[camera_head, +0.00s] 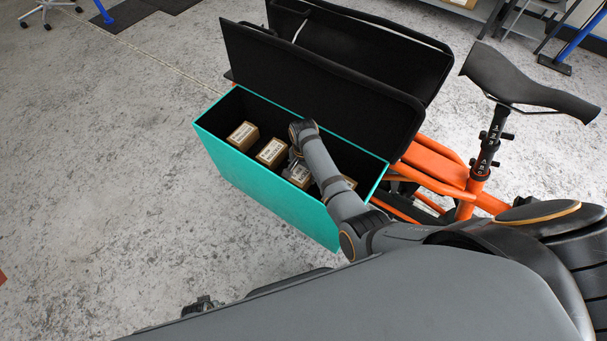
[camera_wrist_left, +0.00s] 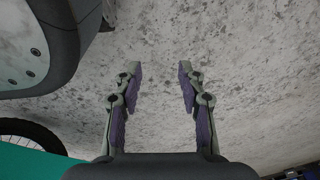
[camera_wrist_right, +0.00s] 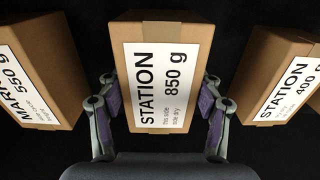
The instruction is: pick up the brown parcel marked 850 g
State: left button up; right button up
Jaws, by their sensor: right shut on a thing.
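The brown parcel marked 850 g (camera_wrist_right: 185,55) stands between the fingers of my right gripper (camera_wrist_right: 160,92) in the right wrist view. Its white label reads STATION 850 g. The gripper is shut on it, one finger at each side. In the head view this parcel (camera_head: 300,178) is inside the teal cargo box (camera_head: 265,190), partly hidden by my right arm. I cannot tell whether it is lifted off the box floor. My left gripper (camera_wrist_left: 159,90) is open and empty above the grey concrete floor in the left wrist view.
A 550 g parcel (camera_wrist_right: 38,68) stands at the left and a 400 g parcel (camera_wrist_right: 285,78) at the right, both close by. The box's black lid (camera_head: 320,75) stands open behind. The orange bike frame (camera_head: 435,165) and saddle (camera_head: 520,85) are to the right.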

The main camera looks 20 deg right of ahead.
aim_at(303, 169)
jog(key=c, duration=0.6)
jog(key=shift+r, duration=0.15)
jog(key=shift+w+r, duration=0.1)
jog(key=shift+r, duration=0.05)
notch_tip(303, 169, up, 2)
jog(key=p, duration=0.3)
jog(key=shift+r, duration=0.25)
pick_arm(q)
jog(key=s+r+p, duration=0.2)
jog(key=s+p, duration=0.3)
jog(key=s, duration=0.5)
pick_arm(e)
notch_tip(303, 169, up, 4)
pick_arm(q)
notch_tip(303, 169, up, 12)
jog(key=p, duration=1.2)
pick_arm(e)
notch_tip(303, 169, up, 11)
pick_arm(q)
jog(key=shift+s+a, duration=0.1)
